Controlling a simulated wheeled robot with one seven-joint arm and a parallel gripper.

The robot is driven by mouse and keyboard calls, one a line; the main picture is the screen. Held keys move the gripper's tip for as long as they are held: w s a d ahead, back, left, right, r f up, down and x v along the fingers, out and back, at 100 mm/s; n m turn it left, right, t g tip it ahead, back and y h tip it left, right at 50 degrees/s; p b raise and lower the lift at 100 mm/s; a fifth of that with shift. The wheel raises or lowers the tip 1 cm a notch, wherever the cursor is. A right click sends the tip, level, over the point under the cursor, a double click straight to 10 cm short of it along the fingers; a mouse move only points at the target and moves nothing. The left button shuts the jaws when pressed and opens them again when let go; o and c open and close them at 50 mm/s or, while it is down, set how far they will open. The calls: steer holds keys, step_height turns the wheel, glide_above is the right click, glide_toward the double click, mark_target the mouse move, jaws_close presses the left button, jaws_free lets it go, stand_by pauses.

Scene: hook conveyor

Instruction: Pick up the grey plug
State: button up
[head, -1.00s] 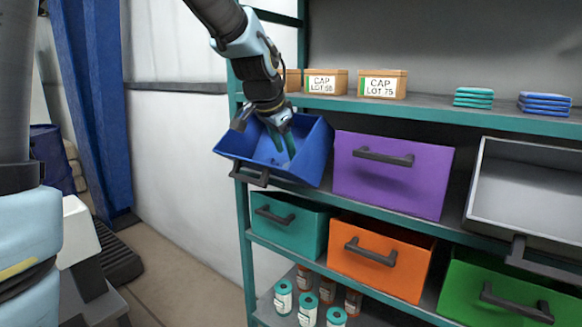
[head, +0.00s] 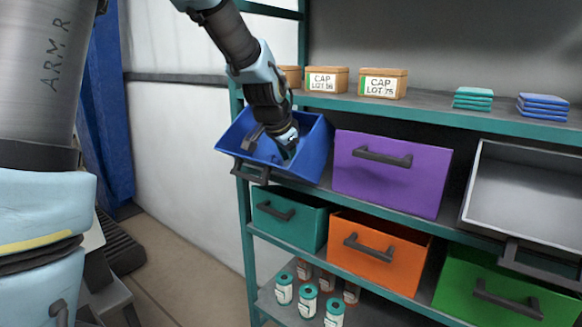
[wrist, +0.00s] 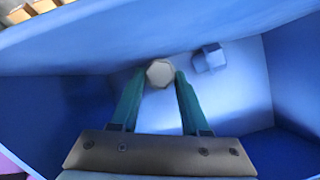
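The grey plug (wrist: 160,74) is a small, pale, many-sided piece inside the tilted blue bin (head: 232,138). In the wrist view it lies between the two teal fingertips of my gripper (wrist: 161,78), with one finger on each side. The fingers are apart; whether they touch the plug is hard to tell. A small blue piece (wrist: 209,58) lies in the bin just right of the plug. In the head view my gripper (head: 287,150) reaches down into the bin, and its fingertips and the plug are hidden or too small to make out.
The bin's walls rise close around my gripper. A purple bin (head: 385,185) stands right beside it, with teal (head: 285,228) and orange (head: 370,270) bins below. Cartons (head: 383,84) stand on the shelf above.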

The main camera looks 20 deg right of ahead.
jaws_close()
